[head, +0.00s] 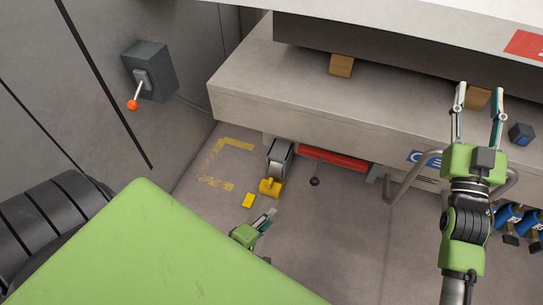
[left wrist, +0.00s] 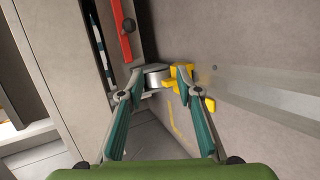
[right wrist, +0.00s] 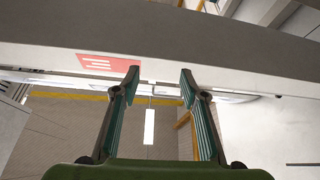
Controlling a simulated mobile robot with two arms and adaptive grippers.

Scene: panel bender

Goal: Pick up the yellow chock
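The yellow chock (head: 270,187) sits on the floor against a grey caster wheel (head: 280,157) below the front of the machine bed. In the left wrist view the chock (left wrist: 171,83) shows beyond the fingers, near the right fingertip, which partly covers it. My left gripper (head: 268,217) is low near the floor, just short of the chock, largely hidden behind my green arm in the head view. In the left wrist view its fingers (left wrist: 158,88) are apart with nothing held. My right gripper (head: 479,90) is open and empty, raised in front of the machine bed.
A flat yellow piece (head: 248,200) lies on the floor near the chock, by yellow floor markings (head: 235,144). A red bar (head: 335,158) and a black-knobbed lever (head: 314,181) are under the bed (head: 300,95). Wooden blocks (head: 341,65) sit on the bed. A grey bent tube (head: 408,180) stands right.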

